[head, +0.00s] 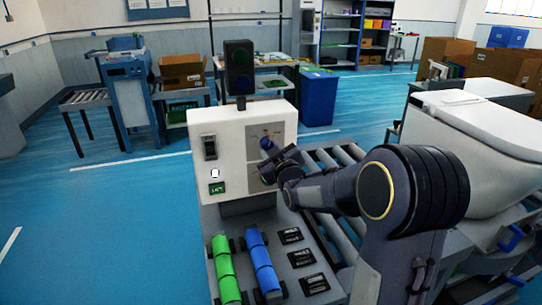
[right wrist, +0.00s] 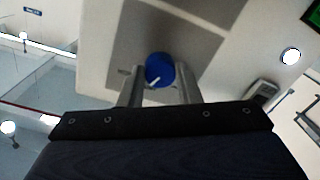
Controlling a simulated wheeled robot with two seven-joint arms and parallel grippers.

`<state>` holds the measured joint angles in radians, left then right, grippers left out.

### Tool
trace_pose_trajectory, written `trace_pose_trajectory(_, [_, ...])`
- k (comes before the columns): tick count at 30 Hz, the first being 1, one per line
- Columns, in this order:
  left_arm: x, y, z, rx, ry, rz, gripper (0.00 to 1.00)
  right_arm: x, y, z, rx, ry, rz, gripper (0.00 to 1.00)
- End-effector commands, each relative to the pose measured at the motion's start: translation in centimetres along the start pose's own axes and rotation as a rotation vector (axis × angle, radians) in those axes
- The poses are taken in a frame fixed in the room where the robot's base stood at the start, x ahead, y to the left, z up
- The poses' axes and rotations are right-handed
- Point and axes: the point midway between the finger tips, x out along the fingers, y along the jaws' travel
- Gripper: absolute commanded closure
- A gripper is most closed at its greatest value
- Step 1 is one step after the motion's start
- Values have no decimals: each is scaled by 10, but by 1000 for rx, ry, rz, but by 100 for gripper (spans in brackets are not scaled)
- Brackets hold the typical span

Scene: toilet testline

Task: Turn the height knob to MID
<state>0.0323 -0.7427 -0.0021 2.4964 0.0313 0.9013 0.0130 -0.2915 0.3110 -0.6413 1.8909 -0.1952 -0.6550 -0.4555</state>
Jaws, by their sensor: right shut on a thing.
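A white control panel (head: 228,135) stands on the machine in the middle of the head view. A blue knob (head: 265,143) sits on a grey plate on its right side. In the right wrist view the blue knob (right wrist: 158,66) shows a white pointer mark slanting to the lower left. My right gripper (head: 268,150) is at this knob, its two fingers (right wrist: 159,82) on either side of it, shut on it. A green knob lies lower on the panel, partly hidden by my gripper. The plate's lettering is too small to read. My left gripper is not in view.
A switch (head: 210,147), a white round button (head: 214,173) and a small green display (head: 217,188) are on the panel's left. A dark signal light (head: 239,70) stands on top. Green rolls (head: 224,270) and blue rolls (head: 263,263) lie below, beside a roller conveyor (head: 326,238).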

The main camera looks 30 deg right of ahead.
Motion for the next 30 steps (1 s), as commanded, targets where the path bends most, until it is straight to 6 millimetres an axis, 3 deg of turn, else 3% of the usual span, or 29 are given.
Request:
trace_pose_trajectory(15, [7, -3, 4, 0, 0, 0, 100, 0, 0, 0, -345, -15, -1, 92])
trace_pose_trajectory(30, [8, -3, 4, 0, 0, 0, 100, 0, 1, 0, -414, -19, -1, 92])
